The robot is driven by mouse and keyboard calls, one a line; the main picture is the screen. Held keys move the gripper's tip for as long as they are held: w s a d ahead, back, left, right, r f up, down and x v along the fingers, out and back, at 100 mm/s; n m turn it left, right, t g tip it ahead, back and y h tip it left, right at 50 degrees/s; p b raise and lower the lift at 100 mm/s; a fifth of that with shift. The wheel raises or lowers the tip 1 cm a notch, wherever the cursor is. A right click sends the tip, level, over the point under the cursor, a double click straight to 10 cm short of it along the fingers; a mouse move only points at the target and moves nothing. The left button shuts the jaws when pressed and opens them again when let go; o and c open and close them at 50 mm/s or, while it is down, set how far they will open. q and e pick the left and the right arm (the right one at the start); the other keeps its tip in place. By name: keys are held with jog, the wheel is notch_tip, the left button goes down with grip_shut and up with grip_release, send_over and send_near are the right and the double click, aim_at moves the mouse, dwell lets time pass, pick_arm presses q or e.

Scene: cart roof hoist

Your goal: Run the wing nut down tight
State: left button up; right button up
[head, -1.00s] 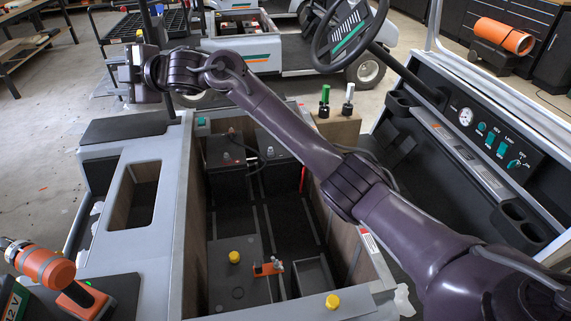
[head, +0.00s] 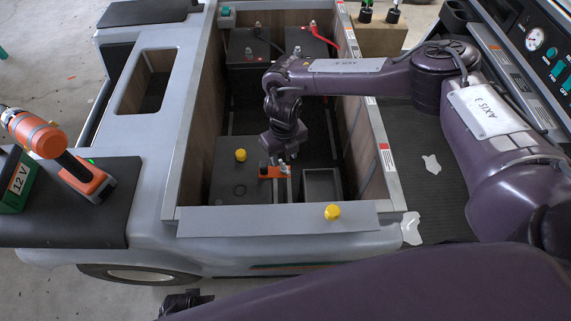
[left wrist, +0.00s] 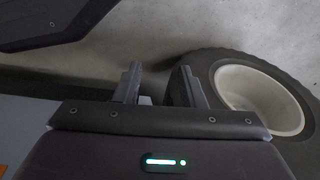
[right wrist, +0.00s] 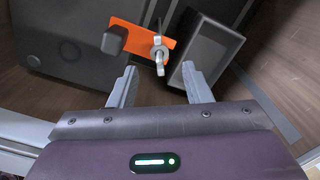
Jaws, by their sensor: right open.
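The silver wing nut (right wrist: 159,54) sits on a stud at the right end of an orange hold-down bracket (right wrist: 128,35) in the right wrist view. The bracket (head: 268,173) also shows in the head view, at the edge of a dark battery (head: 226,182) with a yellow cap. My right gripper (right wrist: 160,84) is open and empty, pointing down, with the wing nut ahead of the gap between its fingertips and apart from them. In the head view this gripper (head: 289,157) hangs just above the bracket. My left gripper (left wrist: 158,78) is open and empty, low beside a cart wheel.
A grey open box (head: 321,185) stands right of the bracket. The bay's wooden side walls (head: 205,110) and grey front ledge (head: 270,219) enclose the space. Two more batteries (head: 250,48) stand at the back.

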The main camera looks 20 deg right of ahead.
aim_at(284, 169)
notch_tip(284, 169, down, 4)
jog(key=shift+f, duration=0.15)
pick_arm(q)
jog(key=shift+w+d+r+b, duration=0.15)
jog(key=shift+w+d+r, duration=0.05)
jog(key=shift+r, duration=0.25)
jog(key=shift+w+d+r+b, duration=0.15)
jog(key=shift+w+r, duration=0.05)
jog(key=shift+r, duration=0.25)
pick_arm(e)
jog(key=shift+f, duration=0.55)
grip_shut()
pick_arm(q)
jog(key=shift+s+f, duration=0.15)
pick_arm(e)
jog(key=shift+m, duration=0.3)
